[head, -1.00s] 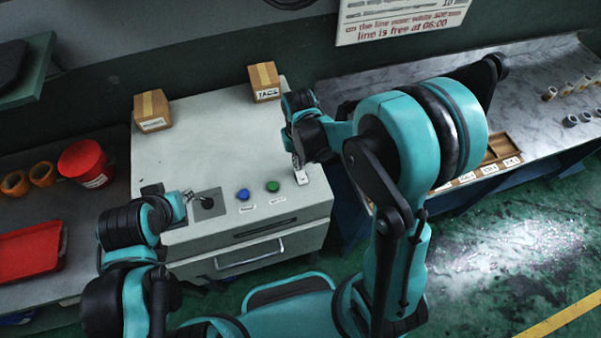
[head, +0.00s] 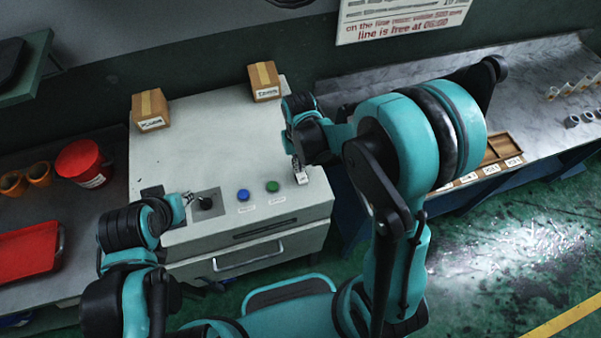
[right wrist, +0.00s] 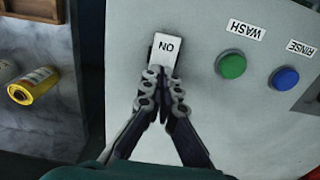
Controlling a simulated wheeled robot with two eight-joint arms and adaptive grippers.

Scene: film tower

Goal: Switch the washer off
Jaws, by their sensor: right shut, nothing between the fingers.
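The washer (head: 215,140) is a pale grey cabinet with controls along its front top edge. Its white rocker switch (head: 301,177) is at the right end of the top; in the right wrist view the switch (right wrist: 165,50) bears the letters ON, upside down. My right gripper (head: 297,162) is shut and empty. In the right wrist view its fingertips (right wrist: 162,102) overlap the near end of the switch; I cannot tell whether they touch. My left gripper (head: 188,198) is beside the black knob (head: 205,203) at the left; its jaw state is unclear.
A blue button (head: 243,195) and a green button (head: 272,187) lie between knob and switch. Two cardboard boxes (head: 150,109) (head: 264,80) stand at the washer's back. A red bucket (head: 84,163) and red tray (head: 30,250) are left; a marble counter (head: 520,75) is right.

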